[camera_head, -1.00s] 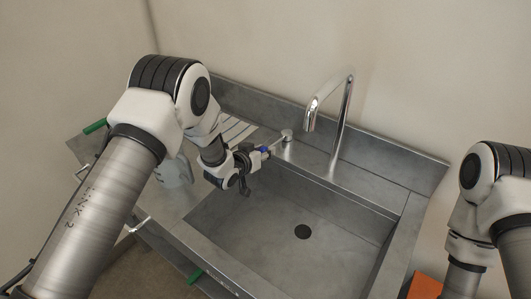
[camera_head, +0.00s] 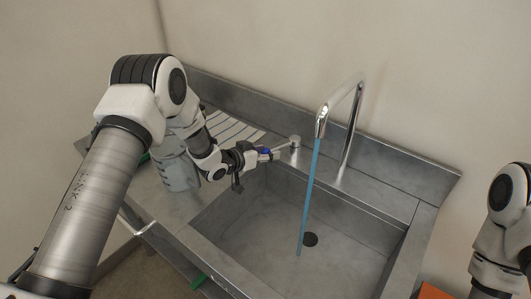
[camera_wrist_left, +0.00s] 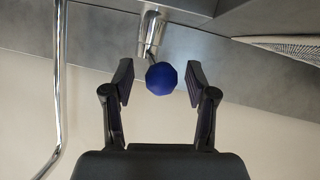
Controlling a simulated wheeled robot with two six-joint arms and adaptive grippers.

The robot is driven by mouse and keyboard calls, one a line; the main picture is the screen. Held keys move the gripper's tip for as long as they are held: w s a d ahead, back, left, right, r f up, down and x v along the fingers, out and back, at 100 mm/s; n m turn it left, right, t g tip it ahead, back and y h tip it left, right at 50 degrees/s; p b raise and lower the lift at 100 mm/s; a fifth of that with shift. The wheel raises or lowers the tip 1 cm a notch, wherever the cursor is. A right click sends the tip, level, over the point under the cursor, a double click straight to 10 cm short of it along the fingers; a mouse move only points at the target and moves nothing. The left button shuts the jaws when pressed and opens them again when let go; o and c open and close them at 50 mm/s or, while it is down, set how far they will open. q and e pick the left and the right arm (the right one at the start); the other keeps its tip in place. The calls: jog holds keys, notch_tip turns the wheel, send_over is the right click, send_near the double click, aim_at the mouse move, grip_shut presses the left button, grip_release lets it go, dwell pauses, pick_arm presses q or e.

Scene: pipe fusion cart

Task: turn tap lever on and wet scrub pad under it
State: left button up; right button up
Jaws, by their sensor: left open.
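The chrome tap (camera_head: 350,130) arches over the steel sink basin (camera_head: 345,235), and a blue stream of water (camera_head: 308,190) falls from its spout toward the drain. The tap lever (camera_head: 294,143) stands left of the spout, with a blue knob (camera_wrist_left: 161,78) on its end. My left gripper (camera_head: 266,154) is at the lever; in the left wrist view its open fingers stand either side of the blue knob, with gaps visible. My right arm shows at the right edge, its gripper out of view. I see no scrub pad.
A grey translucent container (camera_head: 178,170) stands on the left counter beside the ribbed drainboard (camera_head: 232,130). An orange object (camera_head: 433,292) is at the lower right. The basin is empty apart from the water and dark drain (camera_head: 311,239).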

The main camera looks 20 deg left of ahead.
pick_arm(q)
jog(key=v, duration=1.2)
jog(key=shift+r, duration=0.1)
